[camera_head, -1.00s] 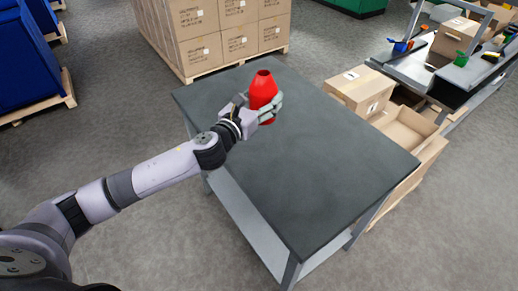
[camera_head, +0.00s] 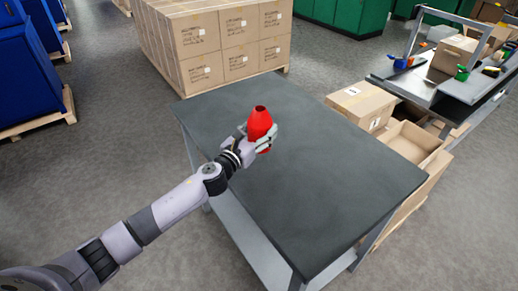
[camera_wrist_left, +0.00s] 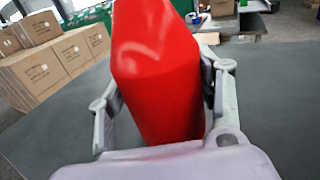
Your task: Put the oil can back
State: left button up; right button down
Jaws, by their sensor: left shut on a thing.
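The oil can (camera_head: 261,124) is a red, tapered vessel with a dark opening at its narrow top. My left gripper (camera_head: 264,143) is shut around its lower body, and the can stands nearly upright in the fingers. In the left wrist view the red can (camera_wrist_left: 158,75) fills the middle between the two fingers (camera_wrist_left: 165,100). The can is over the dark grey table top (camera_head: 330,180); I cannot tell whether its base touches the table. My right gripper is not in view.
The table top is otherwise bare. Stacked cartons (camera_head: 222,45) on a pallet stand behind it. A closed carton (camera_head: 360,103) and an open box (camera_head: 415,142) are at its right. A workbench (camera_head: 425,88) with coloured tools stands farther right. Blue containers (camera_head: 22,75) are at the left.

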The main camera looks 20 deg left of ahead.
pick_arm(q)
jog(key=shift+f+b, duration=1.1)
jog(key=shift+f, duration=1.65)
jog(key=shift+f, duration=0.2)
jog(key=o, duration=1.4)
jog(key=shift+c, duration=0.2)
